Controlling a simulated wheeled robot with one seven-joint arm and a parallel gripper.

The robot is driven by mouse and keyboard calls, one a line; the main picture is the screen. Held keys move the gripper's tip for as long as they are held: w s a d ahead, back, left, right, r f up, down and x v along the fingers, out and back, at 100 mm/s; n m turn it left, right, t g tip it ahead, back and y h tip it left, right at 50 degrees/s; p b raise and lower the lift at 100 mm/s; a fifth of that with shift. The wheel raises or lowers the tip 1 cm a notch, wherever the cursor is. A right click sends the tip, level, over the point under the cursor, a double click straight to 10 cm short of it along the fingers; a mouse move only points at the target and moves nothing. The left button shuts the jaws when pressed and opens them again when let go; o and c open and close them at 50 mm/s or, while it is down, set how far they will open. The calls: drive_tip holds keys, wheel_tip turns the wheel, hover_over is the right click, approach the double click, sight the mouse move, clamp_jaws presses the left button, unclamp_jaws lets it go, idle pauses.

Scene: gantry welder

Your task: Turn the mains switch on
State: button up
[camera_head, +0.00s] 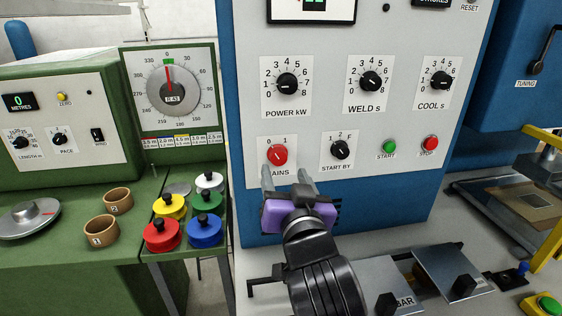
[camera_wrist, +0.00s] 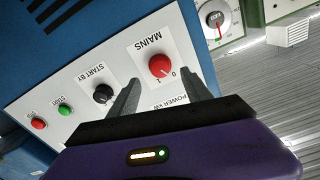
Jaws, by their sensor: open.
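The mains switch (camera_head: 277,155) is a red round knob on a white label marked 0 and 1, low on the left of the grey panel. Its white pointer line leans up and left, toward the 0. It also shows in the wrist view (camera_wrist: 160,65), with its label upside down. My gripper (camera_head: 288,176) is purple with grey fingers, just below and in front of the knob. In the wrist view the fingers (camera_wrist: 162,92) are spread, one on each side of the knob in the picture, with nothing between them. I cannot tell whether they touch the panel.
The black start-by knob (camera_head: 340,150) is close on the right, with the green start button (camera_head: 390,147) and red stop button (camera_head: 430,143) beyond. The power knob (camera_head: 287,84) is above. A green bench with coloured weights (camera_head: 163,235) stands left. Metal plates (camera_head: 453,272) lie lower right.

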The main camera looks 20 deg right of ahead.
sight(279, 160)
drive_tip(key=w, duration=0.2)
drive_tip(key=w+d+p, duration=0.1)
drive_tip(key=w, duration=0.2)
clamp_jaws()
